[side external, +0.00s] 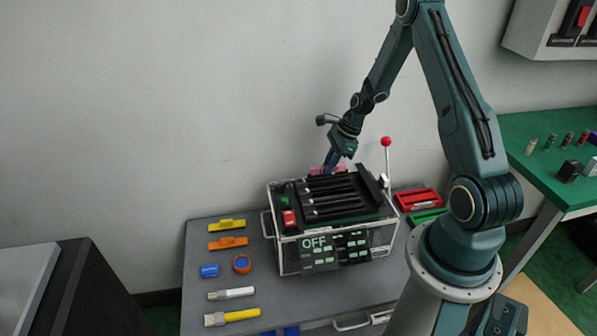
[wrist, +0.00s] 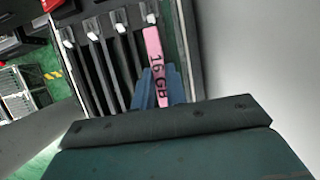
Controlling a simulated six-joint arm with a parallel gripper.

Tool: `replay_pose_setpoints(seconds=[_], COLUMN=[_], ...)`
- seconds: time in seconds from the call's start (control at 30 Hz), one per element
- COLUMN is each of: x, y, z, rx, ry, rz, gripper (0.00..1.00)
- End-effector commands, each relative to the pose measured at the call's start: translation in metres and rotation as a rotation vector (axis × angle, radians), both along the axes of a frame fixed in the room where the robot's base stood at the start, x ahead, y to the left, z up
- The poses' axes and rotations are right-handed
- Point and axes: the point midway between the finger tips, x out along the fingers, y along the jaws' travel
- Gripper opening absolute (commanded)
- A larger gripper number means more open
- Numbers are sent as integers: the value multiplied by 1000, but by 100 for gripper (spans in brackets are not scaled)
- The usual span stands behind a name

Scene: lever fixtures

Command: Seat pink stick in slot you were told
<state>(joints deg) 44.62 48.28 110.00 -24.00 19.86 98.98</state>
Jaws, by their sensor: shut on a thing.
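The pink stick (wrist: 154,52), marked "16 GB", is held between the blue fingers of my gripper (wrist: 160,88) in the wrist view. It lies over or in the rightmost of several dark parallel slots (wrist: 104,75); I cannot tell whether it is seated. In the side view a bit of the pink stick (side external: 318,169) shows at the back of the slotted box (side external: 335,195), beside my gripper (side external: 329,166). The fingers partly hide the stick's near end.
The box bears a red-knobbed lever (side external: 387,142), a red button (side external: 289,218) and an "OFF" panel (side external: 318,243). Yellow (side external: 226,225) and orange (side external: 228,243) pieces lie left on the grey table. Red (side external: 418,199) and green trays stand right. A wall rises close behind the box.

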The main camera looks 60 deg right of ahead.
Motion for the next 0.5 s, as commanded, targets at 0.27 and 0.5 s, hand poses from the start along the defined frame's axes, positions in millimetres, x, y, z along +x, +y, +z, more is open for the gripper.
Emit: replay_pose_setpoints(seconds=[0.27,0.5], x=[0,0], y=[0,0], z=[-5,-9], rx=[0,0], ry=[0,0], rz=[0,0], gripper=[0,0])
